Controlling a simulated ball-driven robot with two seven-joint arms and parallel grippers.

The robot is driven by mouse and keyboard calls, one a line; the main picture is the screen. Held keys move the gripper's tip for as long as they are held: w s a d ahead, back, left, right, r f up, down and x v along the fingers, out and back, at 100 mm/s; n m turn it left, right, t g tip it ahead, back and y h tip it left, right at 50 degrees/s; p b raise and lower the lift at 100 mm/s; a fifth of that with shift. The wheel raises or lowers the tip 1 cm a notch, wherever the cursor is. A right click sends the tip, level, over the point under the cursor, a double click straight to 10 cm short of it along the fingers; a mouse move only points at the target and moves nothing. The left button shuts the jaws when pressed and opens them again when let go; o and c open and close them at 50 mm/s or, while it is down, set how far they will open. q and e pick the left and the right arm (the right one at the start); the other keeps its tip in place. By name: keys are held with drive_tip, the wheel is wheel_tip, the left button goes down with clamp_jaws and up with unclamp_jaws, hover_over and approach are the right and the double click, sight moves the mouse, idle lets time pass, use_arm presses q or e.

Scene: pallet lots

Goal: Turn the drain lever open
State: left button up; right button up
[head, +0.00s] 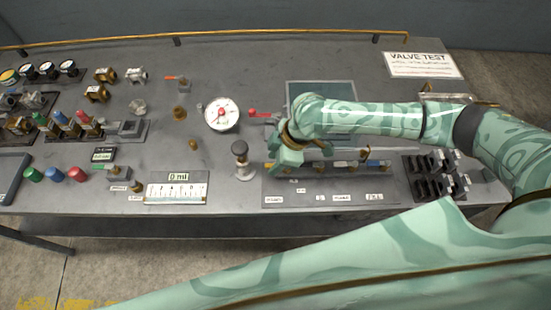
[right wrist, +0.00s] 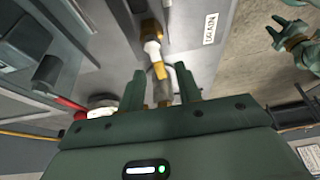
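The drain lever (right wrist: 160,71) shows in the right wrist view as a short yellow handle on a white and brass valve (right wrist: 152,45). A label reading DRAIN (right wrist: 209,25) lies beside it. My right gripper (right wrist: 160,78) is open, with one finger on each side of the lever's end; I cannot tell whether they touch it. In the head view my right gripper (head: 276,163) is low over the valve panel and hides the lever. My left gripper (right wrist: 282,32) shows at the right edge of the right wrist view, fingers apart and empty, over the floor.
A pressure gauge (head: 222,114) and a red-handled valve (head: 262,114) stand behind the gripper. A black-knobbed post (head: 240,153) is just left of it. Black clamps (head: 435,175) are to the right. The table front edge is close.

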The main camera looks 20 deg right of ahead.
drive_tip(key=shift+s, duration=0.1)
clamp_jaws()
